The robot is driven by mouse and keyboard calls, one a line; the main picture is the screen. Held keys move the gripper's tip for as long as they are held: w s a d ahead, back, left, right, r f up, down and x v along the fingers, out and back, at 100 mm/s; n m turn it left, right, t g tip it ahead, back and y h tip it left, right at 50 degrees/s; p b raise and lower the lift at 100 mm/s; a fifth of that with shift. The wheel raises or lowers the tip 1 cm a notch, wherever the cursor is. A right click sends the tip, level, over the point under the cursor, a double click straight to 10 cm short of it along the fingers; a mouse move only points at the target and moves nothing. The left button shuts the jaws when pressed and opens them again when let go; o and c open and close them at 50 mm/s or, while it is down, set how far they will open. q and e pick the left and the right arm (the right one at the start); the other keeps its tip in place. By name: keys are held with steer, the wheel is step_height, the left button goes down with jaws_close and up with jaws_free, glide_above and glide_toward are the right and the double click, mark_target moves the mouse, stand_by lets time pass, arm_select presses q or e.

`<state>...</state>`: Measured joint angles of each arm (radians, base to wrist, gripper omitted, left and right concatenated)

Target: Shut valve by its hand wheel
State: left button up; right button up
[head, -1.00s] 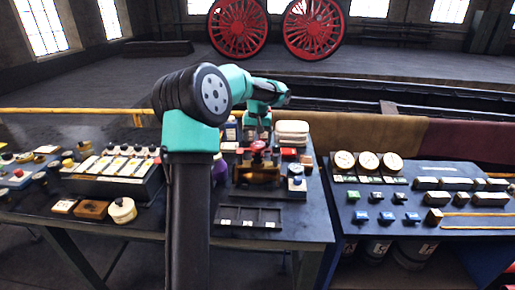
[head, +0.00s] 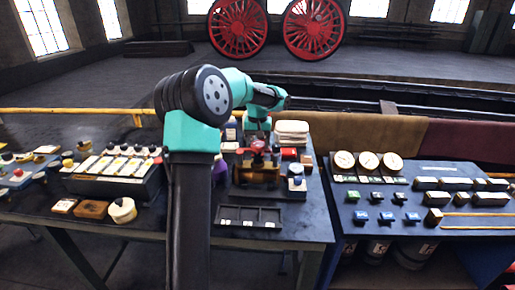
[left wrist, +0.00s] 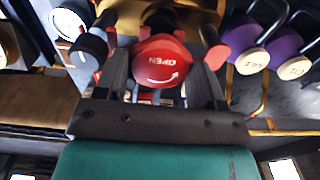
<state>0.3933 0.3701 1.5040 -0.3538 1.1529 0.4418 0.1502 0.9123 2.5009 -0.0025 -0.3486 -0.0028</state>
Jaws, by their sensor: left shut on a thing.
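The valve stands on the middle bench, with a red hand wheel (head: 258,147) on top of a brass-coloured body (head: 268,175). In the left wrist view the red hub of the hand wheel (left wrist: 163,62) shows the word OPEN and a curved arrow. My left gripper (head: 257,139) reaches down on the wheel from above. In the left wrist view its two dark fingers (left wrist: 164,78) lie on either side of the hub, shut on the wheel. The wheel's underside and much of the valve body are hidden. My right gripper is not in view.
A black compartment tray (head: 248,217) lies in front of the valve. Purple-bodied weights (left wrist: 245,35) show beside the wheel. A gauge panel (head: 368,162) stands on the right bench.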

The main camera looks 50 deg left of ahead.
arm_select(q)
steer(key=m, duration=0.5)
steer(key=shift+m, duration=0.3)
steer(key=m, duration=0.3)
steer(key=shift+m, duration=1.4)
steer(key=m, duration=0.3)
steer(key=shift+m, duration=1.3)
